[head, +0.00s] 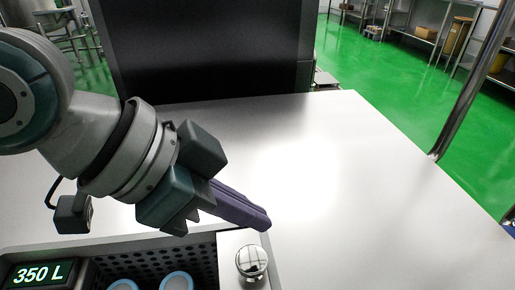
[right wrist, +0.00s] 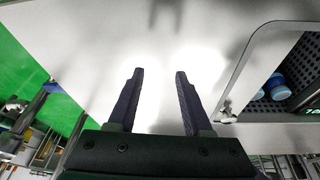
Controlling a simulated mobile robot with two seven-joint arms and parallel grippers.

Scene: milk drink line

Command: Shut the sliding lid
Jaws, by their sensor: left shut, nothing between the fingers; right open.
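The sliding lid (head: 242,240) shows as a pale plate at the bottom of the head view, with a round chrome knob (head: 251,262) on it. To its left the dark opening (head: 205,255) is uncovered, with perforated walls and blue-and-white round tops (head: 177,281) inside. My left gripper (head: 262,222) is shut and empty, just beyond the knob; whether it touches the lid I cannot tell. My right gripper (right wrist: 159,72) is open and empty over the pale surface in the right wrist view. The opening (right wrist: 300,75) shows to its right there.
A green-lit display reading 350 L (head: 40,273) is at the lower left. The broad white top (head: 370,190) is clear on the right. A tall black panel (head: 205,50) stands behind it. A metal post (head: 470,80) rises at the right edge.

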